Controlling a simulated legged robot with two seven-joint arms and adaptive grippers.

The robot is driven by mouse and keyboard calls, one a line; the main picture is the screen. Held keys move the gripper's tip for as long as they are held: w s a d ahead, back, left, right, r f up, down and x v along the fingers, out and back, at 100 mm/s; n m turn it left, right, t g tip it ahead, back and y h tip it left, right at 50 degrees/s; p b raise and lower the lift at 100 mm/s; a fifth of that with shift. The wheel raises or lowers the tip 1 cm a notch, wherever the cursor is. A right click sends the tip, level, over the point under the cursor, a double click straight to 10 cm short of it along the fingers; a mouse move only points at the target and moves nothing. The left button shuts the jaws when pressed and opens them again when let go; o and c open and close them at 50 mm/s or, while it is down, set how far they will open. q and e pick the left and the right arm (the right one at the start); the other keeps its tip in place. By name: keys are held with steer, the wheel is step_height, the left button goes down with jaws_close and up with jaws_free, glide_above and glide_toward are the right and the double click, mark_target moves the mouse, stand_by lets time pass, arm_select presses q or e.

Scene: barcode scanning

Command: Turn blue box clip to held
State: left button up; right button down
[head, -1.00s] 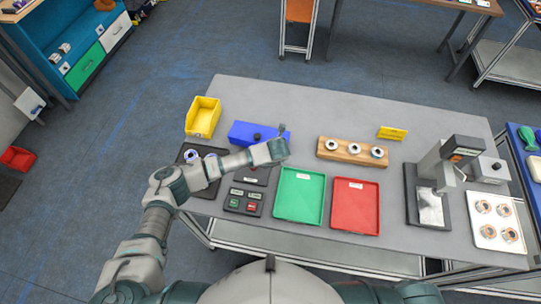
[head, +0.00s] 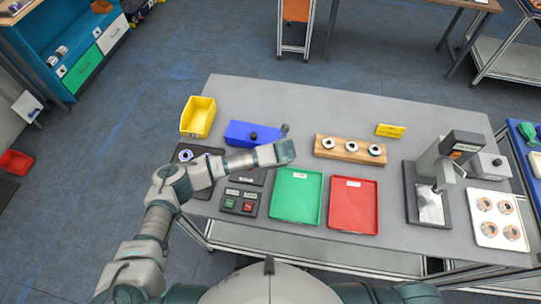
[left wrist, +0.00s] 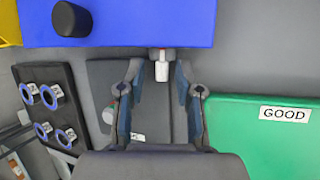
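The blue box (head: 252,134) lies on the table at back left, with a black knob (head: 254,136) on it. In the left wrist view the blue box (left wrist: 140,22) fills the top edge, its knob (left wrist: 71,19) at left. A small white clip-like piece with a reddish spot (left wrist: 162,66) sticks out from the box's near edge. My left gripper (left wrist: 161,75) is open, a finger on each side of this piece, with visible gaps. In the head view my left wrist hides most of the gripper, just in front of the box's right end. My right gripper is out of view.
A green tray (head: 297,197) marked GOOD lies right of the left gripper, with a red tray (head: 353,206) beyond. A button panel (head: 240,202) and a dark pad with rings (left wrist: 40,108) lie close by. A yellow bin (head: 198,117) stands left.

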arm_select(q)
steer(key=shift+a, duration=0.1)
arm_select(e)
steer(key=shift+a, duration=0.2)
arm_select(q)
steer(key=shift+r, duration=0.2)
steer(key=v, duration=1.1)
steer(key=shift+s, duration=0.2)
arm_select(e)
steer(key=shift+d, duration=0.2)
arm_select(q)
steer(key=shift+r, duration=0.1)
